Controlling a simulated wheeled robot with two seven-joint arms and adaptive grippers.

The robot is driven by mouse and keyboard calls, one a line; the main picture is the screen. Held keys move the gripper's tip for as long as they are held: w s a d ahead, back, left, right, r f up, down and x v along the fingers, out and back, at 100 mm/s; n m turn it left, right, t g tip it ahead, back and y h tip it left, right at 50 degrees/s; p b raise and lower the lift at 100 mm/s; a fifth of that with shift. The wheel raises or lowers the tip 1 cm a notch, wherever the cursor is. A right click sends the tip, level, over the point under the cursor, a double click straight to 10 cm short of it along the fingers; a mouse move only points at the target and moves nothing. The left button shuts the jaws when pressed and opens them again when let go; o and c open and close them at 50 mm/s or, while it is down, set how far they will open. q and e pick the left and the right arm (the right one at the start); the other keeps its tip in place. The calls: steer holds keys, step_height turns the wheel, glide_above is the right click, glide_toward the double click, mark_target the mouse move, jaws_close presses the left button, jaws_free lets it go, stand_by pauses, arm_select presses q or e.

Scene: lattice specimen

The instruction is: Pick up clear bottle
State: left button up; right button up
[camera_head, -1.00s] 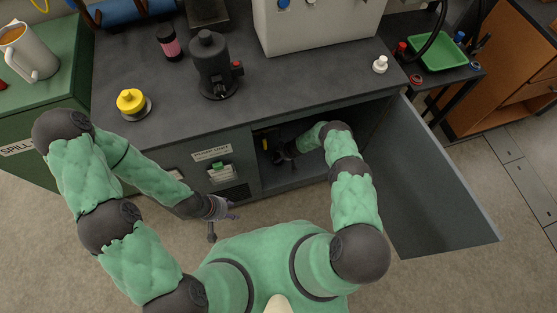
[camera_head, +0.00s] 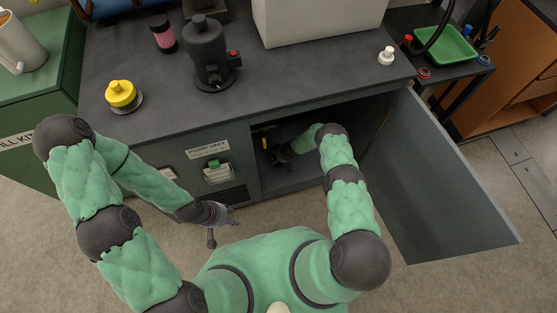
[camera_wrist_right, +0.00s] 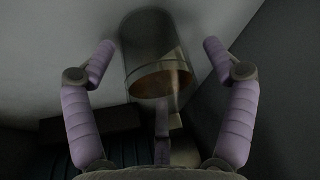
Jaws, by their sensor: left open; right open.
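In the right wrist view, a dark, see-through cylinder (camera_wrist_right: 147,38) with a brownish round end (camera_wrist_right: 160,84) looks like the clear bottle. It lies ahead, between the fingertips of my right gripper (camera_wrist_right: 158,58), which are open with gaps on both sides. I cannot tell how deep it sits between them. In the head view my right gripper (camera_head: 278,152) is inside the open cabinet (camera_head: 312,172), dim and partly hidden, and the bottle cannot be made out there. My left gripper (camera_head: 222,222) is open and empty in front of the cabinet, above the floor.
The cabinet door (camera_head: 435,180) stands open at the right. A small yellow item (camera_head: 264,142) shows inside the cabinet. The worktop (camera_head: 150,75) above carries a dark pump (camera_head: 208,55), a yellow knob (camera_head: 121,95) and a pink-banded bottle (camera_head: 163,35). The floor in front is clear.

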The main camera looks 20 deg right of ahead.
steer(key=c, duration=1.4)
steer(key=shift+o, duration=0.2)
steer(key=shift+r, duration=0.1)
